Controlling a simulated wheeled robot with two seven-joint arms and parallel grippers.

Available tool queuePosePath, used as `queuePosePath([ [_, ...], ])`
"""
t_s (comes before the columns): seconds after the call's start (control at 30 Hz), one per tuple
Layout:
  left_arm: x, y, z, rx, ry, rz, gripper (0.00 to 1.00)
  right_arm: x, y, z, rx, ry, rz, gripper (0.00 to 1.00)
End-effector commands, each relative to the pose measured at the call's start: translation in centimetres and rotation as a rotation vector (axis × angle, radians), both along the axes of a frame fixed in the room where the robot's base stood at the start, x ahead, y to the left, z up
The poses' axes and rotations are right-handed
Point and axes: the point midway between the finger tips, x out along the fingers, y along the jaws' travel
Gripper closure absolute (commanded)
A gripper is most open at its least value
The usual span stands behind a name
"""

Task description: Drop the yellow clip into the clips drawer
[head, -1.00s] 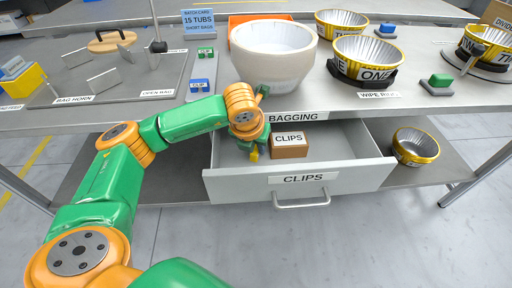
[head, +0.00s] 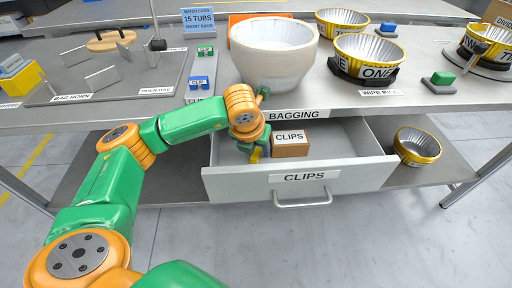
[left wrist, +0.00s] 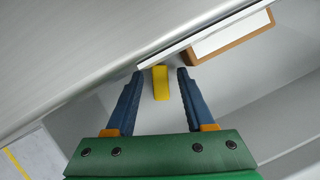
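My left gripper (head: 252,150) reaches down into the open clips drawer (head: 345,172), near its left side. In the left wrist view its two blue fingers (left wrist: 158,72) stand apart. The yellow clip (left wrist: 160,84) shows between them, with a gap on either side. In the head view the clip (head: 256,155) is a small yellow piece just below the fingers, partly hidden by them. I cannot tell whether it touches the drawer floor. My right gripper is not in view.
A brown box labelled CLIPS (head: 290,149) sits in the drawer right of my gripper. The bench edge (head: 360,112) runs above the drawer. A large pale tub (head: 272,68) stands on the bench above. A yellow tin (head: 417,147) stands on the lower shelf at right.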

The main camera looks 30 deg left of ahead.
Motion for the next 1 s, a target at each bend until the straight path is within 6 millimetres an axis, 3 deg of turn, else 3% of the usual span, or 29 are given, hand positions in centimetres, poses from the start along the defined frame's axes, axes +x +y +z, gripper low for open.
queuePosePath([
  [0.17,0.0,0.0,0.0,0.0,0.0,0.0,0.47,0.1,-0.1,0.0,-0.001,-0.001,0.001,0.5],
  [0.27,0.0,0.0,1.0,0.0,0.0,0.0,0.47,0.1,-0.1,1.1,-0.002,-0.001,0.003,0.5],
  [0.33,-0.1,0.0,2.4,-0.001,-0.002,0.0,0.47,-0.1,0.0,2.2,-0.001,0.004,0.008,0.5],
  [0.6,-3.0,-0.7,9.4,0.0,-0.005,-0.002,0.47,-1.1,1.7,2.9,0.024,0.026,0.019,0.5],
  [0.7,-3.8,-0.8,11.2,-0.001,-0.003,-0.002,0.47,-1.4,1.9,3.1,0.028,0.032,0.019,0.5],
  [1.0,-4.5,-0.9,12.4,0.0,0.0,0.0,0.47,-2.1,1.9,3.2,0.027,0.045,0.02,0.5],
])
